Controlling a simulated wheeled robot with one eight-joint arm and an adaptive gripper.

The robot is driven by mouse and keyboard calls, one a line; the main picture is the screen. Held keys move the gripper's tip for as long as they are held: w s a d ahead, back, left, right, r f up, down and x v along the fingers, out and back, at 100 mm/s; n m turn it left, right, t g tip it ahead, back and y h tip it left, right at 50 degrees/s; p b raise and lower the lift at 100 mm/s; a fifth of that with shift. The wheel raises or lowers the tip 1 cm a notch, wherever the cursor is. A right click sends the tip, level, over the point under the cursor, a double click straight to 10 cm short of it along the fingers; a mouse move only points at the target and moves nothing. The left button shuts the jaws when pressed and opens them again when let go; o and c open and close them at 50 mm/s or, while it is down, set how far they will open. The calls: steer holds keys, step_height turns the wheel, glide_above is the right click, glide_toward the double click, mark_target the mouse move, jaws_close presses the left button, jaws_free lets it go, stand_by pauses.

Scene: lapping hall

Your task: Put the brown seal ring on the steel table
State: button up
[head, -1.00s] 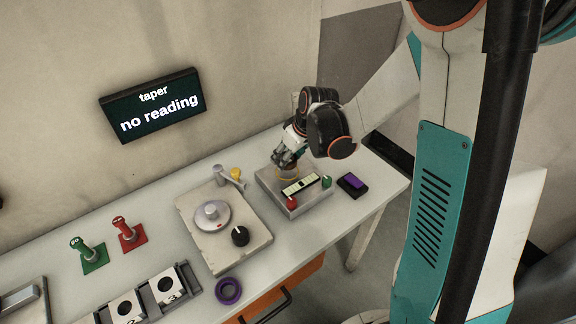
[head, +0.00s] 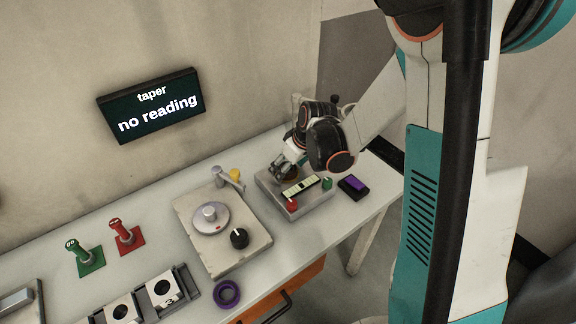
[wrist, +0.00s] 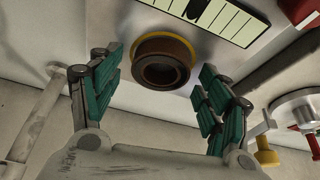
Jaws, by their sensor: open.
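The brown seal ring (wrist: 162,63) is dark brown and round, with an open centre. In the wrist view it sits in a yellow-rimmed seat (wrist: 188,42) on the pale gauge box (head: 300,206). My gripper (wrist: 162,68) is open, its teal-padded fingers on either side of the ring with gaps showing. In the head view my gripper (head: 284,166) is low at the box's back left corner and hides the ring. The long pale grey bench (head: 150,225) carries the box. A steel disc (head: 210,219) lies on a pale block left of the box.
A purple ring (head: 227,294) lies near the front edge. Red (head: 126,236) and green (head: 84,258) stamps stand left. A dark rack (head: 184,279) holds white square pieces. A purple-screened device (head: 354,186) is right of the box. The wall display (head: 152,105) reads "taper no reading".

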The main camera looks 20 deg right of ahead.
steer(key=p+v, duration=0.5)
steer(key=v, duration=0.8)
steer(key=s+a+r+m+t+h, duration=0.1)
steer(key=s+r+m, duration=0.1)
steer(key=s+r, duration=0.4)
steer(key=s+a+r+m+t+h, duration=0.1)
steer(key=s+r, duration=0.5)
steer(key=s, duration=0.6)
steer(key=shift+a+m+t, duration=0.15)
steer(key=shift+m+t, duration=0.45)
steer(key=shift+m, duration=0.6)
